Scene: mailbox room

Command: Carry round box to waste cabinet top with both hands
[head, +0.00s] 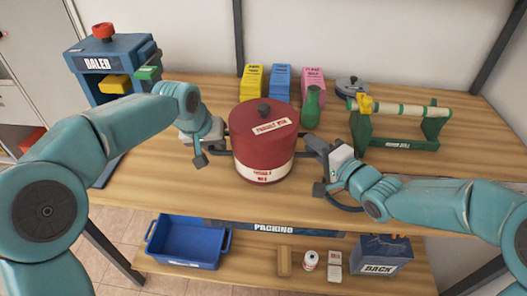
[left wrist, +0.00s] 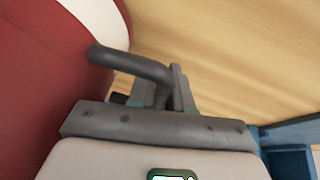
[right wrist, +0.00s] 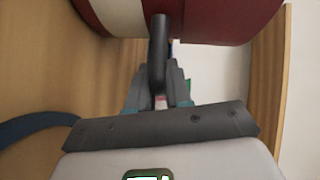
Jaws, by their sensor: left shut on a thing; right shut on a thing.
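The round box (head: 262,150) is a dark red drum with a white band, labels and a black knob on its lid. It is upright over the middle of the wooden table; I cannot tell whether it touches the top. My left gripper (head: 222,134) is shut on its left handle, a dark bar that shows in the left wrist view (left wrist: 135,62). My right gripper (head: 312,146) is shut on its right handle, which shows in the right wrist view (right wrist: 158,50). No cabinet labelled waste is readable; a blue cabinet (head: 97,63) marked "BALED" stands at the far left.
A green roll holder (head: 405,125) is at right. A blue bin (head: 188,243) sits on the lower shelf. The table (head: 150,185) is clear at front left.

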